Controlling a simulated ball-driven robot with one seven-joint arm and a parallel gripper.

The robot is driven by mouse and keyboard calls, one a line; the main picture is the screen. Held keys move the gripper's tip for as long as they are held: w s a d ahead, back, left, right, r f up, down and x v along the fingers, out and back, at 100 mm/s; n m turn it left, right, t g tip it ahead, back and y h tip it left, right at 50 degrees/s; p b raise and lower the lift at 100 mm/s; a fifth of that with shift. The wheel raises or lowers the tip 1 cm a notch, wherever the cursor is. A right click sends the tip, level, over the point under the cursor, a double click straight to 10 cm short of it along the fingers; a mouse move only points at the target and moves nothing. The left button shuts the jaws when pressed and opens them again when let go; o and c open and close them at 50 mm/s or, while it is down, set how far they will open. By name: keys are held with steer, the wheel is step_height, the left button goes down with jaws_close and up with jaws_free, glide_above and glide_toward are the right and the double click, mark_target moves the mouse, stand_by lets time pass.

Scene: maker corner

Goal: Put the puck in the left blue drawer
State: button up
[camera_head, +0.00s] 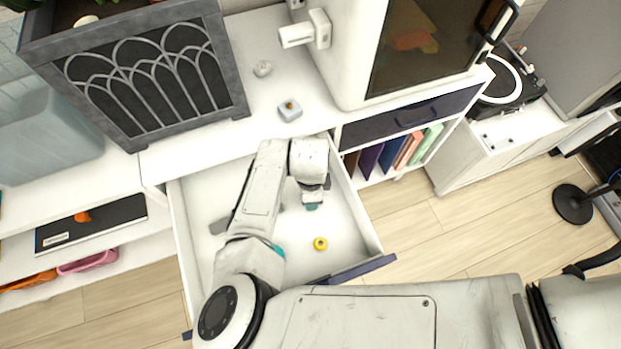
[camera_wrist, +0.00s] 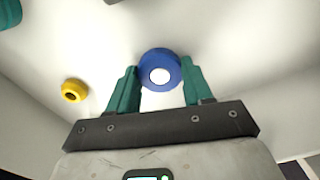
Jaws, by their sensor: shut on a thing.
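The puck (camera_wrist: 160,70) is a round blue disc with a white centre. In the wrist view it sits between the two teal fingers of my gripper (camera_wrist: 158,82), which is shut on it. The left blue drawer (camera_head: 362,268) is pulled open, with a white inside and a blue front. In the head view my gripper (camera_head: 312,205) is inside the outline of this drawer, pointing down. The puck is hidden there by my gripper and arm. I cannot tell whether the puck touches the drawer floor.
A small yellow ring-shaped thing (camera_head: 320,243) lies in the drawer; it also shows in the wrist view (camera_wrist: 74,91). A teal thing (camera_wrist: 9,13) shows at the wrist view's corner. The right blue drawer (camera_head: 412,115) is shut.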

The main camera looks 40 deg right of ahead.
steer(key=shift+f, duration=0.2)
steer(key=o, duration=1.1)
steer(key=shift+r, duration=0.1)
step_height(320, 180, up, 12)
steer(key=shift+r, duration=0.15)
steer(key=shift+d, duration=0.1)
